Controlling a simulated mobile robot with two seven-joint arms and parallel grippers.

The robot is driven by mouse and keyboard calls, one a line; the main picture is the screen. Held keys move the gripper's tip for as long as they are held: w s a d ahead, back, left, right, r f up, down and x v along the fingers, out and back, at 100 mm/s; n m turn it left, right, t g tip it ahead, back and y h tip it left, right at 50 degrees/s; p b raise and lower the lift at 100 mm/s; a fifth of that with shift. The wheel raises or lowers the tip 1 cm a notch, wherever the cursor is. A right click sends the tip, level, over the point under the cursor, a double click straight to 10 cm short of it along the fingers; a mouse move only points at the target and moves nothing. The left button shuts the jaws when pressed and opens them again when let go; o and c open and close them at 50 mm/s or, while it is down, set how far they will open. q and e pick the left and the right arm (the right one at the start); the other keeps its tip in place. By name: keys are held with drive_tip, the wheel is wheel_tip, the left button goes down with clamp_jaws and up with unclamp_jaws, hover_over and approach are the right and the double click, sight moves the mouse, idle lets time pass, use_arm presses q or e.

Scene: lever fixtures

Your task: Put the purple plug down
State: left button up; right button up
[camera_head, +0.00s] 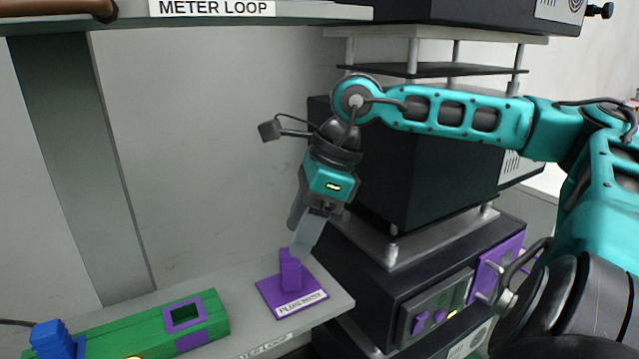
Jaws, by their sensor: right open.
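The purple plug (289,271) stands upright on a flat purple pad (310,302) with a white label that seems to read "PLUG REST". The pad lies near the right end of the lower grey shelf. My right gripper (303,232) points down just above and beside the plug, and its jaws are open. One fingertip overlaps the plug's top right in the picture; I cannot tell whether it touches. My left gripper is out of view.
A green box (140,335) with a purple-rimmed square socket (185,315) and a blue part (52,338) lies on the shelf at left. A rack of black units (440,180) stands right of the shelf. An upper shelf (320,14) is labelled "METER LOOP".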

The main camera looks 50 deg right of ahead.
drive_tip(key=v, duration=0.6)
drive_tip(key=shift+r, duration=0.4)
drive_tip(key=shift+s+d, duration=0.1)
drive_tip(key=shift+s, duration=0.05)
